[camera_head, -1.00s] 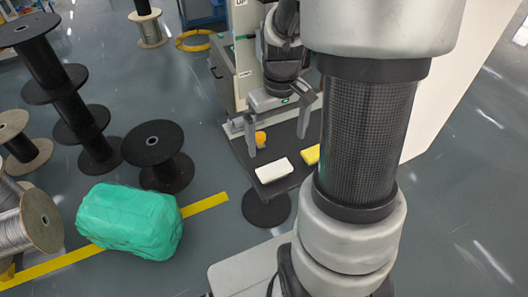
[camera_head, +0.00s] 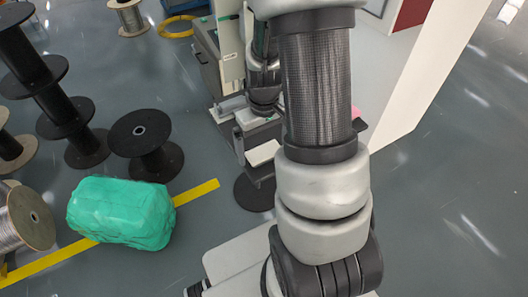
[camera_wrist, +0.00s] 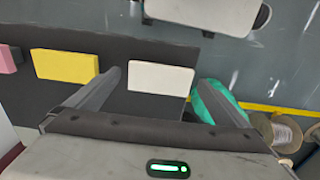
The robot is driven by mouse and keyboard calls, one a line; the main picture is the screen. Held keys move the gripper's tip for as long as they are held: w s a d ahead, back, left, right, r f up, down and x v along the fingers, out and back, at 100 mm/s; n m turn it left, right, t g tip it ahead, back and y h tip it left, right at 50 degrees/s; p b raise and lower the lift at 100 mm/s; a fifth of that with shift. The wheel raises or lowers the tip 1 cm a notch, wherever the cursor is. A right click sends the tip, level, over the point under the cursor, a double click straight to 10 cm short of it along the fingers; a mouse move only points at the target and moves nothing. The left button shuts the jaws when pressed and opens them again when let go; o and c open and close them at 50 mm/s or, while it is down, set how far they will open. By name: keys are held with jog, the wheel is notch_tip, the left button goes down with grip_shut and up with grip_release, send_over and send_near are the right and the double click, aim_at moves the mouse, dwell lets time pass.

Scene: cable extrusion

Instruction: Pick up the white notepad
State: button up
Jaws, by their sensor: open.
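The white notepad (camera_wrist: 160,78) lies flat on a dark tabletop (camera_wrist: 130,104). In the wrist view it sits between the two fingers of my gripper (camera_wrist: 160,82), with a gap at each side. My gripper is open and empty, with no finger seen touching the notepad. In the head view the notepad (camera_head: 262,153) shows below my gripper's palm, beside one finger. The other finger and part of the tabletop are hidden behind my arm.
A yellow block (camera_wrist: 65,66) lies left of the notepad, near the left finger, and a pink block (camera_wrist: 9,58) is farther left. A green wrapped bundle (camera_head: 122,213) and black spools (camera_head: 147,143) stand on the floor. Open floor (camera_head: 440,220) shows at the right.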

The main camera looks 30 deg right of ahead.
jog(key=shift+c, duration=0.3)
jog(key=c, duration=1.1)
jog(key=shift+o, duration=0.2)
jog(key=shift+r, duration=0.15)
